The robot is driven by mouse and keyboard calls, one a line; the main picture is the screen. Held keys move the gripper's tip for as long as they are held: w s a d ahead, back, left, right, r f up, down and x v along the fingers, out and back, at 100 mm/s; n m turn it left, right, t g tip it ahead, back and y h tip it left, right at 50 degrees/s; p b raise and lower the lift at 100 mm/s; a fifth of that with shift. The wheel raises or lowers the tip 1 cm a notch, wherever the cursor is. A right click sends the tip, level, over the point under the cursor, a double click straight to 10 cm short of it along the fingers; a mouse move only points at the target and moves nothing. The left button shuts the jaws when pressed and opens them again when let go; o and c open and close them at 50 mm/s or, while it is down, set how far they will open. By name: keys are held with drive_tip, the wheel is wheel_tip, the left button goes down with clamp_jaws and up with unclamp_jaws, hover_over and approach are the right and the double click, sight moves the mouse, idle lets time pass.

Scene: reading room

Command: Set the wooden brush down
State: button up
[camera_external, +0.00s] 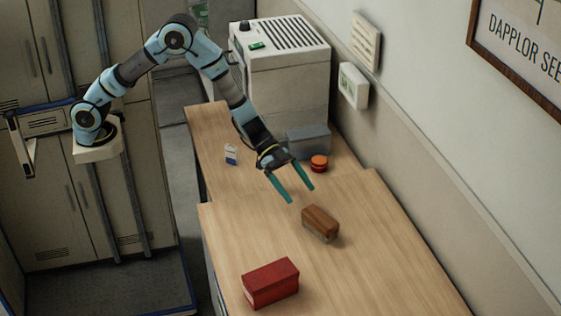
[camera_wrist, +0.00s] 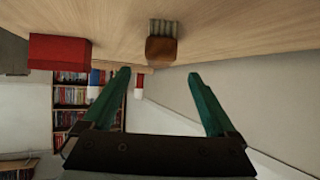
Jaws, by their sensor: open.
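The wooden brush (camera_external: 320,222) rests on the light wood table, brown wooden back up. In the wrist view the brush (camera_wrist: 162,48) shows its brown back and paler bristles towards the tabletop. My gripper (camera_external: 301,194) is open and empty, its two green fingers spread apart. It is just behind the brush in the external view, and the fingertips look clear of it. In the wrist view the brush lies ahead of my gripper (camera_wrist: 159,73), roughly between the fingers' lines. Nothing hides the brush.
A red box (camera_external: 270,283) stands near the table's front. An orange-red tin (camera_external: 319,162), a grey box (camera_external: 308,142) and a small white-and-blue item (camera_external: 231,155) stand farther back. A large pale machine (camera_external: 290,92) is behind. The table right of the brush is clear towards the wall.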

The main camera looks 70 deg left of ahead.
drive_tip(key=s+a+r+n+t+y, duration=0.1)
drive_tip(key=a+r+n+y, duration=0.15)
drive_tip(key=a, duration=0.55)
drive_tip(key=s+a+r+n+y, duration=0.1)
drive_tip(key=s+a+n+y, duration=0.15)
drive_tip(key=a, duration=0.55)
drive_tip(key=s+a+r+n+t+y, duration=0.1)
drive_tip(key=a+n+y, duration=0.15)
drive_tip(key=a, duration=0.55)
drive_tip(key=s+a+n+g+y, duration=0.1)
drive_tip(key=s+a, duration=0.4)
drive_tip(key=s, duration=0.5)
drive_tip(key=s+a+n+g+y, duration=0.2)
drive_tip(key=s+a, duration=0.4)
drive_tip(key=s, duration=0.5)
drive_tip(key=shift+s+r+n+g, duration=0.2)
drive_tip(key=shift+r+n+g, duration=0.1)
drive_tip(key=shift+n+g, duration=0.7)
drive_tip(key=shift+y, duration=0.25)
